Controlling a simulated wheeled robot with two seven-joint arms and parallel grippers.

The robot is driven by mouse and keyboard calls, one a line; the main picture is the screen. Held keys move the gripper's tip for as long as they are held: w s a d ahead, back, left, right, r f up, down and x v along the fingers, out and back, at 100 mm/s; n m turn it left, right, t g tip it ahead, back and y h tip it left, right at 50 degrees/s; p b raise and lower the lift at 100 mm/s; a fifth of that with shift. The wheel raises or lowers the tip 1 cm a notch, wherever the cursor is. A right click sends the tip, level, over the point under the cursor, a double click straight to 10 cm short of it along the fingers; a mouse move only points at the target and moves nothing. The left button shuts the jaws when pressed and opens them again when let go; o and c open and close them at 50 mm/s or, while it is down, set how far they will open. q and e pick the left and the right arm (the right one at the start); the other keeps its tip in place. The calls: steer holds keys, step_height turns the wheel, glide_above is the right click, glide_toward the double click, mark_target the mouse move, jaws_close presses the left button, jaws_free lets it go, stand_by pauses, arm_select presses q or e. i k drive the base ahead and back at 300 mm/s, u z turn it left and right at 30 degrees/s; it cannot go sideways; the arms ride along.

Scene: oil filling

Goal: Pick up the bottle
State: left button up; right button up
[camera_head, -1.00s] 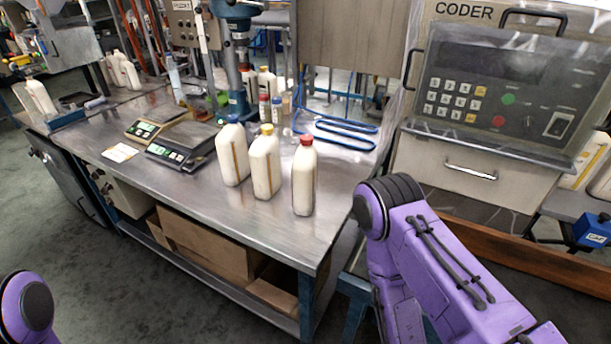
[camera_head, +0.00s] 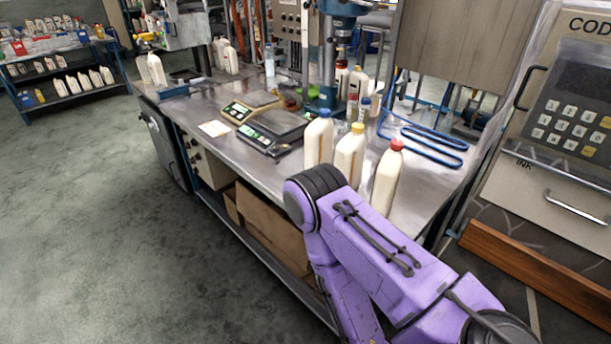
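Three white bottles stand upright near the right end of the steel table: one with a blue cap (camera_head: 319,142), one with a yellow cap (camera_head: 349,155) and one with a red cap (camera_head: 386,178). My purple right arm reaches up from the lower right. Its rounded joint lies in front of the bottles and hides the lower parts of the blue-capped and yellow-capped ones. Neither of my grippers is in view. The task does not say which bottle it means.
The steel table (camera_head: 222,148) carries two scales (camera_head: 272,130), a white paper and a filling machine (camera_head: 334,55). Blue tubing (camera_head: 430,143) lies behind the bottles. A coder cabinet (camera_head: 560,130) stands at the right. A shelf with bottles (camera_head: 60,76) is at far left; open floor lies before it.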

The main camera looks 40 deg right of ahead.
mark_target(388, 171)
steer(key=u, duration=0.75)
steer(key=i, duration=1.15)
steer(key=z, duration=2.8)
